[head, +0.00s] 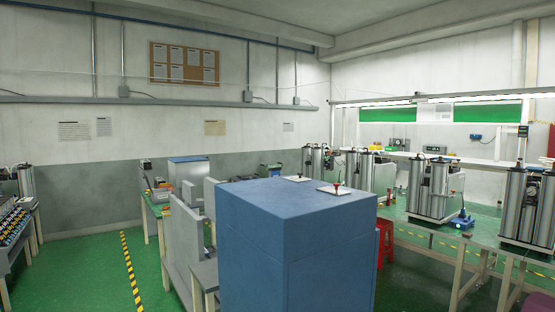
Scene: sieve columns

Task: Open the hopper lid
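I cannot pick out a hopper or its lid with certainty in the head view. A large blue box-shaped cabinet (290,225) stands close in front of me, its flat top closed. Two small pale plates lie on its top, one nearer with a dark red knob (336,187) and one farther back (296,178). Tall silver column machines (434,190) stand on the tables at right, and another (527,205) is at the right edge. My gripper and arm are not in this view.
A red stool (385,242) stands behind the cabinet's right side. Grey panels (186,235) and a table (204,275) are at its left. A rack of small parts (14,228) is at far left. Green floor (85,270) with a yellow-black stripe is clear at left.

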